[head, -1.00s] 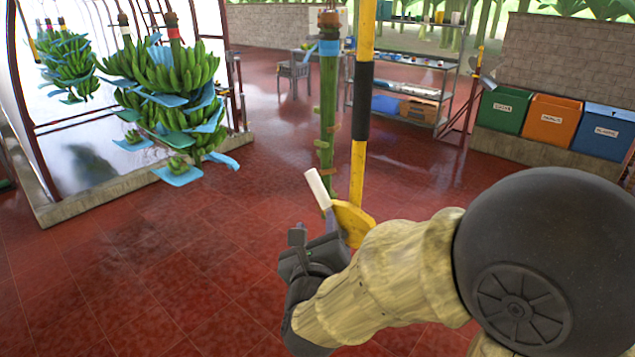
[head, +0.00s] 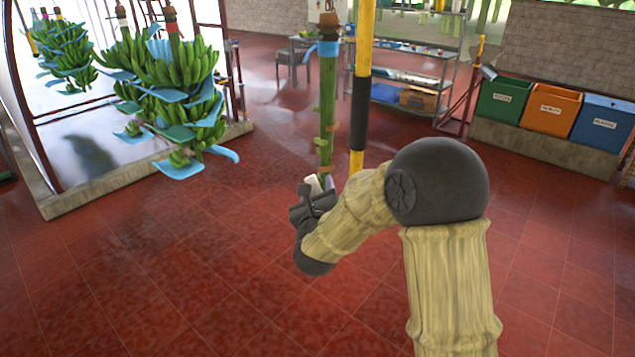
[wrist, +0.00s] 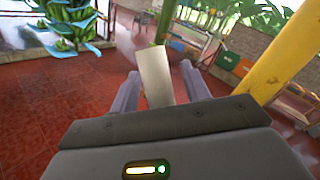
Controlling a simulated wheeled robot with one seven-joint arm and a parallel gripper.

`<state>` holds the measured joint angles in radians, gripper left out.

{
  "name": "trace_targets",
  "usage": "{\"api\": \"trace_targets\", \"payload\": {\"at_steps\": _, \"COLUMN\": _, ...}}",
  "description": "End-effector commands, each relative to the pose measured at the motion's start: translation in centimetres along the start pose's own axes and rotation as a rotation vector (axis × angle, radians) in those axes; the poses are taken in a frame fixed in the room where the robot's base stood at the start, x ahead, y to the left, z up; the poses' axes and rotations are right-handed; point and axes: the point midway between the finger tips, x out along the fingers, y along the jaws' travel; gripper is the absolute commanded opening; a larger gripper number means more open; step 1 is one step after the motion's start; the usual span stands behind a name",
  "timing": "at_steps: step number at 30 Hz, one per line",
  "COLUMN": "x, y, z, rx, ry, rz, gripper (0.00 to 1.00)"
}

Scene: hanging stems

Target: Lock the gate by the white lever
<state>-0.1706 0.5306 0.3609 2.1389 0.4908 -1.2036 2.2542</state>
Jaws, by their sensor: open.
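The white lever (wrist: 154,75) stands between the two fingers of my gripper (wrist: 160,88) in the wrist view. The fingers are open, with a gap on each side of the lever. In the head view only a small part of the lever (head: 313,184) shows, just above my gripper (head: 317,190). The yellow and black gate post (head: 361,90) rises behind my arm; its lower part and the lever's mount are hidden. A yellow post (wrist: 275,50) also shows at the right of the wrist view.
A green stem (head: 327,110) hangs left of the post. Banana bunches (head: 175,90) hang at the left over a curbed area. Green (head: 504,101), orange (head: 550,109) and blue (head: 602,122) bins stand at the right, near a shelf (head: 410,75). The red floor between is clear.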

Motion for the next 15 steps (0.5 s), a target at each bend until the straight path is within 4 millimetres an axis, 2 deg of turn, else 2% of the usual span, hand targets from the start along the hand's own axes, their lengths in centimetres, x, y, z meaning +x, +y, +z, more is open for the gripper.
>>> {"api": "trace_targets", "payload": {"at_steps": 10, "x": 0.64, "y": 0.10, "z": -0.01, "rx": -0.001, "ry": -0.001, "rz": 0.002, "gripper": 0.47}}
{"api": "trace_targets", "payload": {"at_steps": 11, "x": 0.63, "y": 0.10, "z": -0.01, "rx": -0.001, "ry": -0.001, "rz": 0.002, "gripper": 0.45}}
{"api": "trace_targets", "payload": {"at_steps": 15, "x": 0.64, "y": 0.02, "z": -0.05, "rx": -0.001, "ry": 0.000, "rz": 0.000, "gripper": 0.17}}
